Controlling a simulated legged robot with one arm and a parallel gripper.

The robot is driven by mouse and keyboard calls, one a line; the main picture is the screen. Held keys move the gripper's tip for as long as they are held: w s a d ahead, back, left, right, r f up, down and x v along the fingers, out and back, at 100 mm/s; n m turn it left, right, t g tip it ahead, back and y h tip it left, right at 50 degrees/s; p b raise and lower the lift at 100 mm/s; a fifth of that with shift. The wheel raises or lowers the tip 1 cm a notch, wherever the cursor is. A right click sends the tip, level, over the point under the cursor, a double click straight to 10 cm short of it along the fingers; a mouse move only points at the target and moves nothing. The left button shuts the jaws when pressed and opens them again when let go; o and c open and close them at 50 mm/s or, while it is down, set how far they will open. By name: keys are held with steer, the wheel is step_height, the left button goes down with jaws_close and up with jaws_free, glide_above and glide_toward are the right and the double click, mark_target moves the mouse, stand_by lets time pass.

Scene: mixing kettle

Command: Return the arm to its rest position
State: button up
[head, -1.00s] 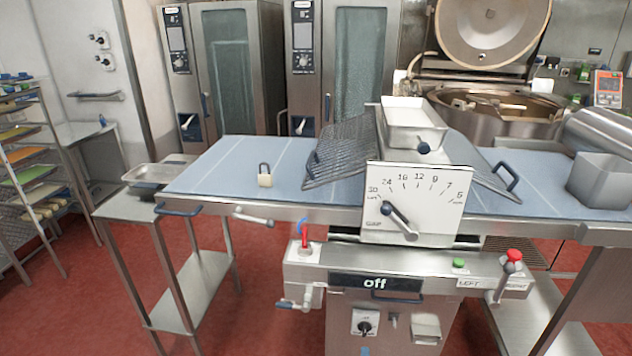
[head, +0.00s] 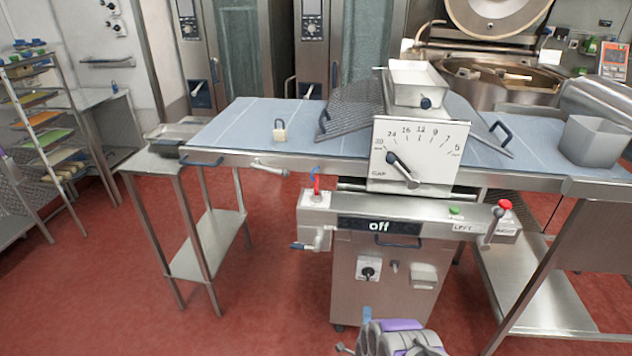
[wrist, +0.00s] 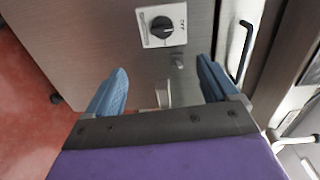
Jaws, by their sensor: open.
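My gripper shows in the wrist view (wrist: 160,92) with its two blue fingers spread apart and nothing between them. It faces the steel front of the dough sheeter (wrist: 80,40), where a round knob (wrist: 162,27) sits beyond the fingers. In the head view, part of my arm with purple panels shows at the bottom edge, in front of the sheeter's base. The fingertips are not clear in that view. The dough sheeter (head: 345,290) has a white dial plate (head: 415,152) and an "off" label.
A small side table (head: 150,160) stands left of the sheeter, and a tray rack (head: 40,130) is at far left. A kettle (head: 490,75) with a raised lid is behind. A grey bin (head: 592,142) is on the right belt. Red floor (head: 110,300) is open at front left.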

steer(key=w+d+r+n+g, duration=0.2)
steer(key=w+r, duration=0.2)
steer(key=r, duration=0.2)
steer(key=w+d+r+n+g, duration=0.1)
steer(key=w+r+n+g, duration=0.15)
steer(key=r, duration=0.25)
steer(key=s+r+n+g, duration=0.2)
steer(key=s+r, duration=0.1)
steer(key=r, duration=0.5)
steer(key=s+r+n+g, duration=0.3)
steer(key=s+r, duration=0.1)
steer(key=r, duration=0.4)
steer(key=s+a+r+n+g+y, duration=0.1)
steer(key=s+a+r+n+g, duration=0.1)
steer(key=s+r, duration=0.65)
steer(key=s+a+r+n+g+y, duration=0.15)
steer(key=s+r, duration=0.35)
steer(key=s, duration=0.6)
steer(key=s+a+r+n+g, duration=0.1)
steer(key=s+r+n+g, duration=0.2)
steer(key=s, duration=1)
steer(key=s+a+r+n+g, duration=0.2)
steer(key=s+r+n, duration=0.1)
steer(key=s, duration=1.1)
steer(key=shift+s+r+g, duration=0.2)
steer(key=shift+r+g, duration=0.2)
steer(key=shift+r, duration=0.1)
